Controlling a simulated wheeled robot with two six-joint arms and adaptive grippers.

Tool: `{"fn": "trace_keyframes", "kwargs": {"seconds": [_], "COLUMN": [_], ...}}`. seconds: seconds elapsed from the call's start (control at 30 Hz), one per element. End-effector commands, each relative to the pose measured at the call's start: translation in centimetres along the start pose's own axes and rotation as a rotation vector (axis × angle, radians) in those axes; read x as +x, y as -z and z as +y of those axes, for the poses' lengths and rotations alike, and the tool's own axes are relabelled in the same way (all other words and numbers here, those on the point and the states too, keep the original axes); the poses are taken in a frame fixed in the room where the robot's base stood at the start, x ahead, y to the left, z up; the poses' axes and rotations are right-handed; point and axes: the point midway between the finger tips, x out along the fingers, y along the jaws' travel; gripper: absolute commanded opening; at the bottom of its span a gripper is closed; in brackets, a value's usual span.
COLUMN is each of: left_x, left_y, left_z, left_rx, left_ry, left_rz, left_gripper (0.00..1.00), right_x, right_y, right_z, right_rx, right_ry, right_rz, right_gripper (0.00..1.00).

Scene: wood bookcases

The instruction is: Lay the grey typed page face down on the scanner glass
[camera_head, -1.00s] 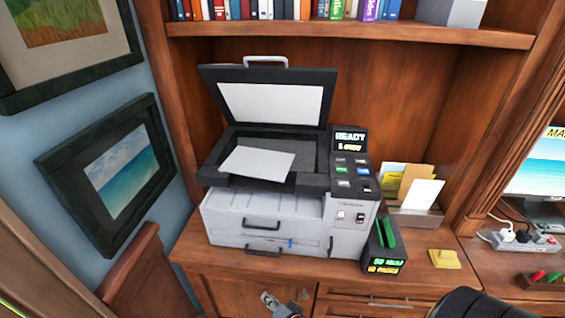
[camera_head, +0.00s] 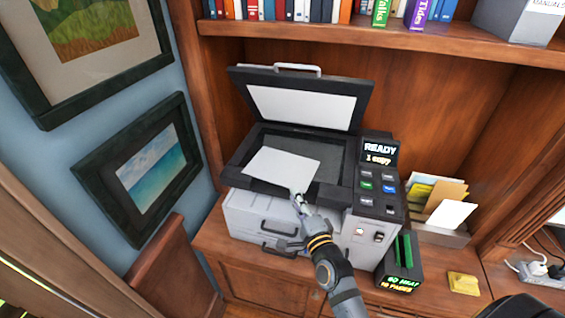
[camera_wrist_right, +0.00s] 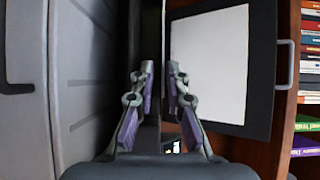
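A blank-looking pale page (camera_head: 282,171) lies askew over the open scanner (camera_head: 326,150). Its near part overlaps the scanner's dark front rim, and no typing shows on its upper side. The scanner lid (camera_head: 303,106) stands raised; its white underside also shows in the right wrist view (camera_wrist_right: 210,66). My right gripper (camera_head: 299,197) is at the page's near right corner. In the right wrist view its two fingers (camera_wrist_right: 159,72) stand apart. I cannot tell whether the page edge lies between them. My left gripper is out of view.
A black box with a green slot (camera_head: 400,262) stands right of the scanner. A paper holder (camera_head: 438,235) with envelopes and a yellow pad (camera_head: 463,284) are farther right. A bookshelf (camera_head: 400,38) runs above. Framed pictures hang on the left wall.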

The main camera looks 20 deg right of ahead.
Motion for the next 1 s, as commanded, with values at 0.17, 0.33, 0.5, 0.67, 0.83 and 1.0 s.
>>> {"fn": "trace_keyframes", "kwargs": {"seconds": [0.17,0.33,0.5,0.67,0.83,1.0], "left_x": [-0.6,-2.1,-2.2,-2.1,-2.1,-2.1], "left_y": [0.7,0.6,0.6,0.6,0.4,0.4], "left_z": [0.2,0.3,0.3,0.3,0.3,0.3], "left_rx": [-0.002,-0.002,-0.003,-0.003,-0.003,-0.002], "left_ry": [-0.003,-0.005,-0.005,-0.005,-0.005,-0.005], "left_rz": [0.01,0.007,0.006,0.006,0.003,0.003], "left_gripper": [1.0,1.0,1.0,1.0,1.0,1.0], "right_x": [1.6,4.4,5.2,5.2,5.2,5.2], "right_y": [-0.5,-0.9,-0.9,-0.9,-0.9,-0.9], "right_z": [-0.4,-0.7,-0.2,-0.2,-0.2,-0.2], "right_rx": [0.003,-0.002,-0.001,0.0,-0.001,-0.001], "right_ry": [0.002,-0.001,-0.001,-0.001,-0.001,-0.001], "right_rz": [0.001,-0.001,0.001,0.001,0.001,0.001], "right_gripper": [0.14,0.14,0.14,0.13,0.0,0.0]}}
